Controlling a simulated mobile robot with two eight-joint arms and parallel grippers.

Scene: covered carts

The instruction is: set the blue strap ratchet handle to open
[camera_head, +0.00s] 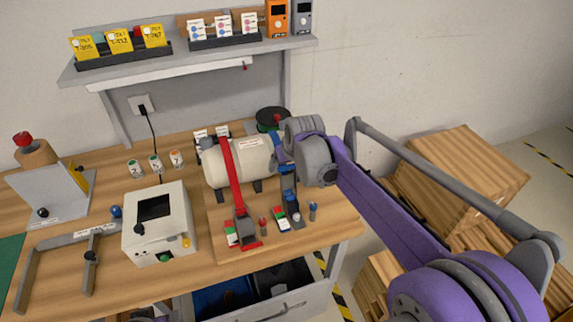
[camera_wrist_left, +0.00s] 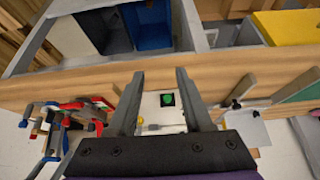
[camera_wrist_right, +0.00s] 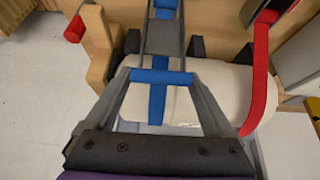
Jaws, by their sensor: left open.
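The cream tank (camera_head: 240,160) lies on its side on the bench, with a red strap and a blue strap (camera_wrist_right: 157,105) over it. The blue strap's ratchet handle is a grey lever (camera_wrist_right: 164,38) ending in a blue crossbar (camera_wrist_right: 160,77). My right gripper (camera_head: 284,160) is at this handle; in the right wrist view (camera_wrist_right: 160,79) its spread fingers stand at either end of the crossbar. Contact is unclear. The arm partly hides the handle in the head view. My left gripper (camera_wrist_left: 160,72) is open and empty, facing the bench front.
The red strap's ratchet (camera_head: 241,228) sits left of the blue one, with small labelled blocks nearby. A white box with a screen (camera_head: 160,222) stands further left. An open drawer (camera_head: 285,305) juts out below. Wooden crates (camera_head: 460,180) stand at the right.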

